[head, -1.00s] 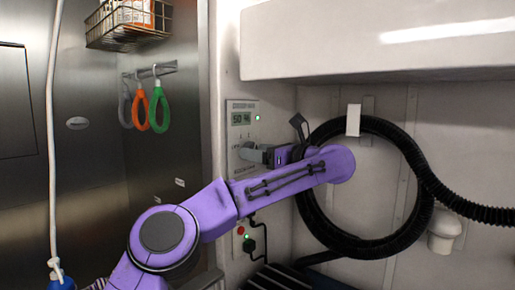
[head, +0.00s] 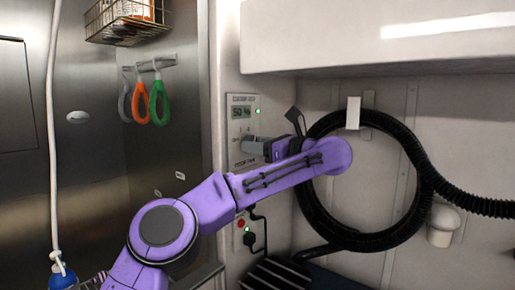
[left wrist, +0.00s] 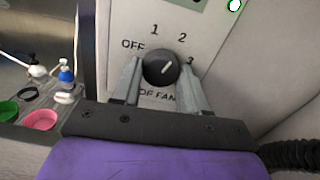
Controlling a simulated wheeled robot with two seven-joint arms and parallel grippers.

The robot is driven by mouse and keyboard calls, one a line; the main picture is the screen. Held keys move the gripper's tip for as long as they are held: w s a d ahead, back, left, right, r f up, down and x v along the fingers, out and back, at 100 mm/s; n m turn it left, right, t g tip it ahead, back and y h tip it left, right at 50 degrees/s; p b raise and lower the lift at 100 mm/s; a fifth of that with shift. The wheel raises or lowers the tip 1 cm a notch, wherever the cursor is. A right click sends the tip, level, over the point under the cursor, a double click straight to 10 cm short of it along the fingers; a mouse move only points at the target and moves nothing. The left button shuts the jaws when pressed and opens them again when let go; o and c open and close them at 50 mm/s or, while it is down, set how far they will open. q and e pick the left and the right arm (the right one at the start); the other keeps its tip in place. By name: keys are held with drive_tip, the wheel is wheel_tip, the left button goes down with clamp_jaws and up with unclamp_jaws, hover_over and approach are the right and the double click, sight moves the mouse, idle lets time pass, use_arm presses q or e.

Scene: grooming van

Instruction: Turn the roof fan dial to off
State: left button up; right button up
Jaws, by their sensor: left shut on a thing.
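The roof fan dial (left wrist: 160,67) is a round black knob with a white pointer line, on a pale panel marked OFF, 1, 2 and 3 in the left wrist view. The pointer aims up and right, roughly between 2 and 3. My left gripper (left wrist: 160,88) is shut on the dial, with one grey finger on each side of it. In the head view my left gripper (head: 248,147) is against the control panel (head: 242,98) and hides most of the dial. My right gripper is in neither view.
A coiled black hose (head: 310,195) hangs on the wall right of the panel, close to my left wrist. A plugged cable (head: 248,240) is below the dial. Grooming loops (head: 150,103) hang at left. In the left wrist view, green and pink bowls (left wrist: 40,120) stand at left.

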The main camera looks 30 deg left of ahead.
use_arm(q)
drive_tip(key=shift+w+r+n+b, duration=0.1)
drive_tip(key=shift+n+b, duration=1.35)
drive_tip(key=shift+n, duration=3.25)
drive_tip(key=shift+w+r+n+b, duration=0.1)
drive_tip(key=shift+n+b, duration=1.3)
drive_tip(key=shift+n, duration=3.3)
drive_tip(key=shift+s+f, duration=0.1)
drive_tip(key=o, duration=1.1)
drive_tip(key=shift+c, duration=0.2)
drive_tip(key=d, duration=1)
drive_tip(key=shift+s+d+p, duration=0.3)
drive_tip(key=shift+s, duration=0.1)
